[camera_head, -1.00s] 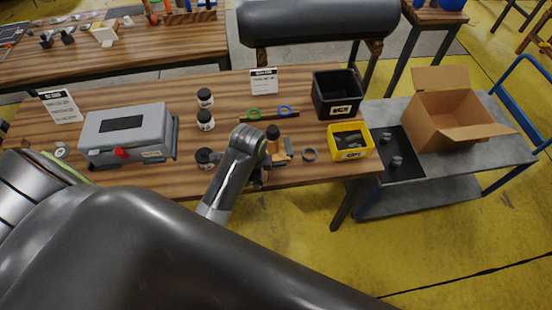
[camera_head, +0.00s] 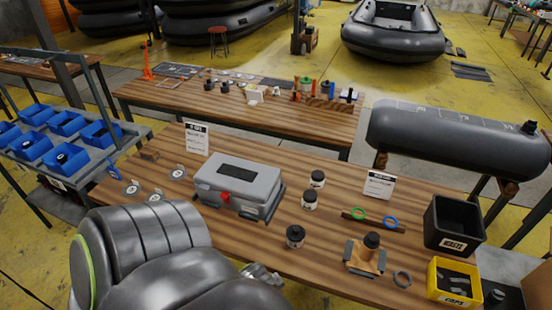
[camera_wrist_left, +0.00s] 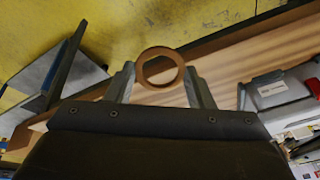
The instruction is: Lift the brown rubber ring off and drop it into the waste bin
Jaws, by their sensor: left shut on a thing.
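The brown rubber ring (camera_wrist_left: 160,89) is held between the two fingers of my left gripper (camera_wrist_left: 160,70) in the left wrist view. The gripper is shut on it and the ring's open centre faces the camera. In the head view my left gripper (camera_head: 264,275) is partly seen at the table's front edge, and the ring cannot be made out there. The waste bin (camera_head: 462,254) is an open black box labelled WASTE at the right end of the table, well to the right of the gripper. My right gripper is not in view.
Black-lidded jars (camera_head: 309,200) and a grey case (camera_head: 238,187) stand behind. Green (camera_head: 358,214) and blue rings (camera_head: 390,222) lie near the sign.

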